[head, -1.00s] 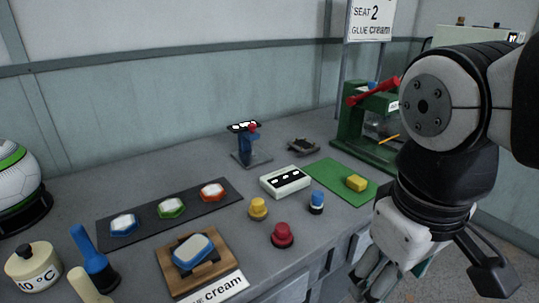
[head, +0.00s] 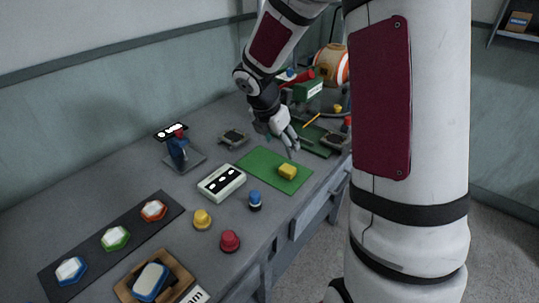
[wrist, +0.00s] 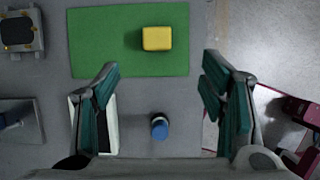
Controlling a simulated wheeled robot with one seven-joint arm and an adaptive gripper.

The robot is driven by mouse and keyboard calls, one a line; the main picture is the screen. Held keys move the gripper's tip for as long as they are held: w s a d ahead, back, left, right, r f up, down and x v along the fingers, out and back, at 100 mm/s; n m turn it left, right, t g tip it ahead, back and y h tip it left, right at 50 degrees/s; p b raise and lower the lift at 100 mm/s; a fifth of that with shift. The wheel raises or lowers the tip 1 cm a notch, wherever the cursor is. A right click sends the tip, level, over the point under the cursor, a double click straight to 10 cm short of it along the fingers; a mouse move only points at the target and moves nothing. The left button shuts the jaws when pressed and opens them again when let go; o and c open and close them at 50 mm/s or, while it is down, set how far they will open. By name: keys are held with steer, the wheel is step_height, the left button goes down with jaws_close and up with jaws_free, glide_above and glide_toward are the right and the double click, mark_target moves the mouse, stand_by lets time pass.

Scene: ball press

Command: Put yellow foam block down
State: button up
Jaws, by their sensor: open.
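The yellow foam block (head: 288,171) lies on the green mat (head: 254,164) on the grey bench. In the wrist view the block (wrist: 157,38) sits near the mat's (wrist: 100,45) upper right part, beyond my fingertips and apart from them. My gripper (head: 285,143) is above the bench at the far side of the block. In the wrist view my gripper (wrist: 162,85) is open, its two green-padded fingers spread wide with nothing between them at their level.
A blue-topped knob (head: 255,200), a white box with dark slots (head: 222,182), a yellow knob (head: 202,219) and a red knob (head: 230,241) stand nearby. The green press (head: 302,92) is behind my gripper. The bench's front edge is close to the mat.

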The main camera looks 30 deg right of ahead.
mark_target(287, 168)
steer(key=b+x, duration=0.1)
steer(key=x, duration=0.3)
steer(key=b+x, duration=0.1)
steer(key=x, duration=0.4)
steer(key=b+x, duration=0.1)
steer(key=x, duration=0.4)
steer(key=shift+w+a+f, duration=0.15)
steer(key=shift+w+a, duration=0.05)
steer(key=shift+w, duration=0.1)
steer(key=shift+c, duration=0.2)
steer(key=c, duration=0.9)
steer(key=shift+c, duration=0.3)
